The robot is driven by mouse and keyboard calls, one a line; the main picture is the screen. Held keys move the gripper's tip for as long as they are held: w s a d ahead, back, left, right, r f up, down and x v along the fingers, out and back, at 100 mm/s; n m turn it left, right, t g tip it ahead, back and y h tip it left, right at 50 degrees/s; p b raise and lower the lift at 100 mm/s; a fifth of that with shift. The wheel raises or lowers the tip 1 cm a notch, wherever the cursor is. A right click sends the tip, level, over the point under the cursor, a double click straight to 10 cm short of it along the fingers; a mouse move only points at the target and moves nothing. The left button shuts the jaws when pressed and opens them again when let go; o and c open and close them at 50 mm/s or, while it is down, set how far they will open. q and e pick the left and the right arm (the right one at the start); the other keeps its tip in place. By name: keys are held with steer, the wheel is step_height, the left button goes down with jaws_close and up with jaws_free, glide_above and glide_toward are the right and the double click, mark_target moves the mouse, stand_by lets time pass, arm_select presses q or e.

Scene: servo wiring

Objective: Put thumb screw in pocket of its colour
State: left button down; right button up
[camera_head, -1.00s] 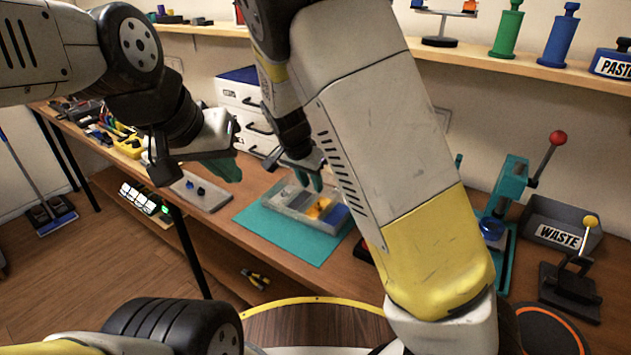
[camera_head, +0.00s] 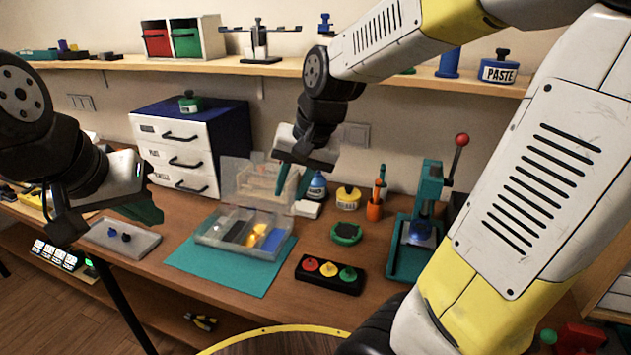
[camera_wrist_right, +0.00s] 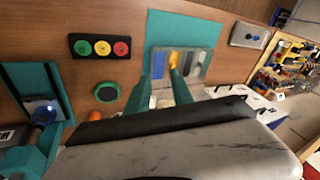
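The parts box (camera_head: 208,238), with several pockets, stands on a teal mat (camera_head: 215,270). One pocket shows yellow (camera_head: 257,235), another blue (camera_head: 272,240); I cannot tell screws from pocket colour there. Two small dark blue thumb screws (camera_head: 118,236) lie on a grey tray (camera_head: 140,247) at the left. My right gripper (camera_head: 292,182) is raised behind and right of the box, its teal fingers apart and nothing seen between them. The box (camera_wrist_right: 200,65) shows beyond them in the right wrist view. My left gripper (camera_head: 142,207) hangs above the tray; its finger gap is hidden.
A clear raised lid (camera_head: 240,180) stands at the box's back. A black block with red, yellow and green buttons (camera_head: 330,272) lies right of the mat. A teal press (camera_head: 420,225), bottles and an orange cup (camera_head: 374,210) stand further right. White drawers (camera_head: 180,150) stand behind.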

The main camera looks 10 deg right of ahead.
steer(key=s+d+r+n+t, duration=0.2)
steer(key=s+d+r, duration=0.3)
steer(key=s, duration=0.5)
steer(key=shift+n+t+h, duration=0.3)
steer(key=shift+n+t, duration=0.1)
steer(key=shift+n, duration=0.2)
steer(key=shift+s, duration=0.1)
